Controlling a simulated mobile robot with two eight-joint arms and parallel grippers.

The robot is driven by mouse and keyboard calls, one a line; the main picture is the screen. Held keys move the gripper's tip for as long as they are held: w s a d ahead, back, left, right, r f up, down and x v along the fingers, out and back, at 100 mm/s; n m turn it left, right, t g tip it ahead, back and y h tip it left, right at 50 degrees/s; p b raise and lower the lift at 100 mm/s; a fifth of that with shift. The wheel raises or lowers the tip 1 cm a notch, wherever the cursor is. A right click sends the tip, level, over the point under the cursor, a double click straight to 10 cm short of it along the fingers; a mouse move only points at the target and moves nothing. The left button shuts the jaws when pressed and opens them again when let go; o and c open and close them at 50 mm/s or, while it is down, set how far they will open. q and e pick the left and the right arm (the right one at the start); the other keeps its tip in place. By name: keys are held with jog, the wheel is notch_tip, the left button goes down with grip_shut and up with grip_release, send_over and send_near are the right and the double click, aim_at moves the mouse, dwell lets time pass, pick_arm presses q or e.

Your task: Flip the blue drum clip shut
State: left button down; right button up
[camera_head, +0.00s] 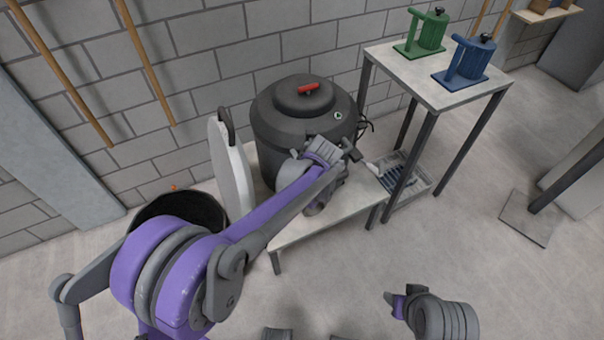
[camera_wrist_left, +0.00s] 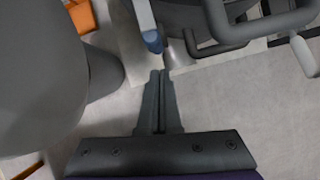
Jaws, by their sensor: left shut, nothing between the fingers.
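The dark drum (camera_head: 285,140) with a domed lid stands on a low table in the head view. My left gripper (camera_head: 354,154) is at the drum's right front side. In the left wrist view its two fingers (camera_wrist_left: 160,74) are shut together with nothing between them. A bar with a blue end (camera_wrist_left: 152,40), which looks like the clip, is just beyond the fingertips and points towards them. I cannot tell whether they touch. The clip does not show in the head view. A part that may be my right gripper (camera_head: 391,299) is low in the head view, far from the drum.
The low table (camera_head: 315,222) has a pale upright disc (camera_head: 231,170) at its left. A black bucket (camera_head: 185,207) stands beside it. A taller table (camera_head: 435,80) at the right holds green and blue devices. Thick dark tubing (camera_wrist_left: 235,35) crosses near the blue end. The front floor is mostly clear.

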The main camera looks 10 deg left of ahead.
pick_arm(q)
jog(key=p+v, duration=0.2)
jog(key=v, duration=0.8)
jog(key=shift+a+r, duration=0.3)
jog(key=shift+r, duration=0.15)
pick_arm(e)
jog(key=v, duration=0.2)
jog(key=shift+s+a+r, duration=0.15)
jog(key=shift+s+r, duration=0.05)
jog(key=shift+r, duration=0.05)
